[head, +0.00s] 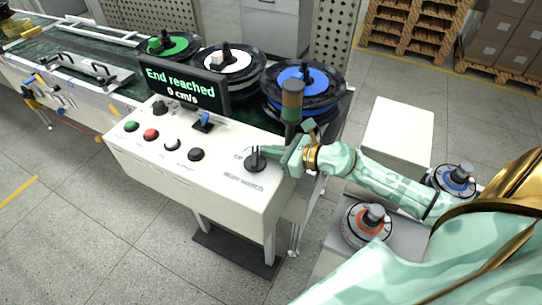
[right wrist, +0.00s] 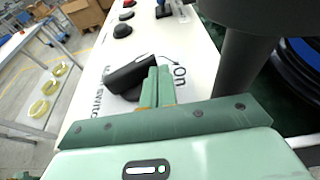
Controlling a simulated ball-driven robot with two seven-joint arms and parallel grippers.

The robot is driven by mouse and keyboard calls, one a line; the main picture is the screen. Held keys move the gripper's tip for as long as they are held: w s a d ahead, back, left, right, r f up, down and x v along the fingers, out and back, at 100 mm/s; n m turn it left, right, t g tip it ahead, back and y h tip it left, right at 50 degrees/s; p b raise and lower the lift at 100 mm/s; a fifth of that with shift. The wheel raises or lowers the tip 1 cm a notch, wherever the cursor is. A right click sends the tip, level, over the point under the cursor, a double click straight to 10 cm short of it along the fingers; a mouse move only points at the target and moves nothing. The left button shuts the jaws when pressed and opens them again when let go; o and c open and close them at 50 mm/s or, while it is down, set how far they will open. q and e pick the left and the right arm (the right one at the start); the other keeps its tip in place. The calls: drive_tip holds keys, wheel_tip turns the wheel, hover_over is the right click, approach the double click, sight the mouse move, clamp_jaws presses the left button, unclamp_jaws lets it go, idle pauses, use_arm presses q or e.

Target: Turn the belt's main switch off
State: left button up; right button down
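The main switch (head: 254,165) is a black rotary knob at the right end of the white control box (head: 190,180). In the right wrist view the knob (right wrist: 128,76) has a bar handle with a white line, lying at a slant. The word "On" (right wrist: 180,74) is printed on the panel right of it. My right gripper (head: 264,153) is at the knob. In the right wrist view its fingers (right wrist: 158,80) are together, with nothing visible between them, just right of the handle; I cannot tell whether they touch it. My left gripper is not in view.
A display (head: 182,84) reads "End reached, 0 cm/s". Green, red and black buttons (head: 151,134) line the box. A signal post (head: 291,105) stands close behind my gripper. Spools (head: 303,85) sit on the belt behind. Motor hubs (head: 367,222) stand on the right.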

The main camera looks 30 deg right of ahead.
drive_tip(key=shift+w, duration=0.1)
idle(0.7)
drive_tip(key=b+v, duration=0.1)
drive_tip(key=v, duration=1.5)
drive_tip(key=shift+d, duration=0.15)
